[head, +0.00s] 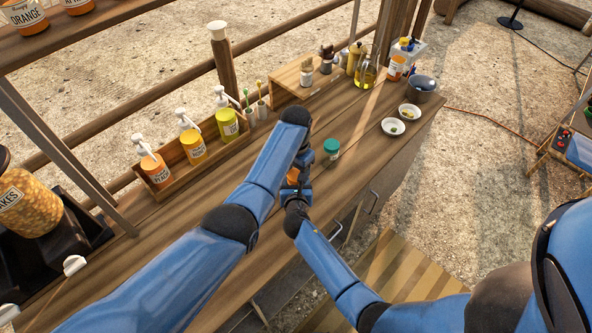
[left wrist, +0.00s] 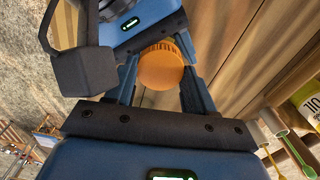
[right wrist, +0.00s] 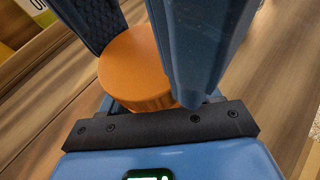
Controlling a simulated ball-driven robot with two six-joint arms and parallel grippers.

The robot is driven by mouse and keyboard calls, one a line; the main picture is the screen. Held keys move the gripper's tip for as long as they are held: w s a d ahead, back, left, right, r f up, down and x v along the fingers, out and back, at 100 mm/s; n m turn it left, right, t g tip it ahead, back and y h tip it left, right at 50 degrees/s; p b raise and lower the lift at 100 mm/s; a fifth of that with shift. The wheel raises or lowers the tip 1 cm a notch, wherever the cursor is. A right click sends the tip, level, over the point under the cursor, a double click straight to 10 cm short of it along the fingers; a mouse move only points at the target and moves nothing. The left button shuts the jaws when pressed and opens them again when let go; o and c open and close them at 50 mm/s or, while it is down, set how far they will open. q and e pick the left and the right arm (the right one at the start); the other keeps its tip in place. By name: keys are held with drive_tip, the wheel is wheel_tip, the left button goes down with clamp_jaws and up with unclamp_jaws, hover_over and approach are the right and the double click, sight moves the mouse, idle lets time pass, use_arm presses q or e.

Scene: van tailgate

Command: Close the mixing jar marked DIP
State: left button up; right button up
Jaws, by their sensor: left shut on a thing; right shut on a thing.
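An orange round piece (head: 292,176) with a ridged rim, like a screw lid, sits between my two grippers above the counter. In the left wrist view the orange lid (left wrist: 162,65) is between the fingers of my left gripper (left wrist: 160,92), which is shut on it. My right gripper (head: 297,192) meets it from the front and is shut on an orange round body (right wrist: 140,70), seen close in the right wrist view. The jar's walls and any DIP mark are hidden by the grippers. I cannot tell whether lid and jar are threaded together.
A teal-lidded jar (head: 331,147) stands just right of my grippers. A wooden rack (head: 190,160) of pump bottles runs along the back left. White bowls (head: 393,126) and a grey pot (head: 422,86) stand at the right end. The counter (head: 355,170) front right is clear.

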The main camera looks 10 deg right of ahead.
use_arm(q)
drive_tip(key=shift+s+a+f, duration=0.1)
drive_tip(key=shift+a+f, duration=0.1)
drive_tip(key=shift+f, duration=0.25)
drive_tip(key=shift+s+a+f, duration=0.1)
drive_tip(key=shift+a+f, duration=0.05)
drive_tip(key=shift+f, duration=0.25)
drive_tip(key=o, duration=0.7)
drive_tip(key=shift+s+d, duration=0.1)
drive_tip(key=shift+d, duration=0.05)
drive_tip(key=shift+r, duration=0.4)
drive_tip(key=shift+d+r, duration=0.1)
drive_tip(key=shift+r, duration=1.75)
drive_tip(key=shift+w, duration=0.2)
drive_tip(key=c, duration=0.9)
drive_tip(key=shift+o, duration=0.2)
drive_tip(key=shift+f, duration=0.8)
drive_tip(key=shift+f, duration=0.3)
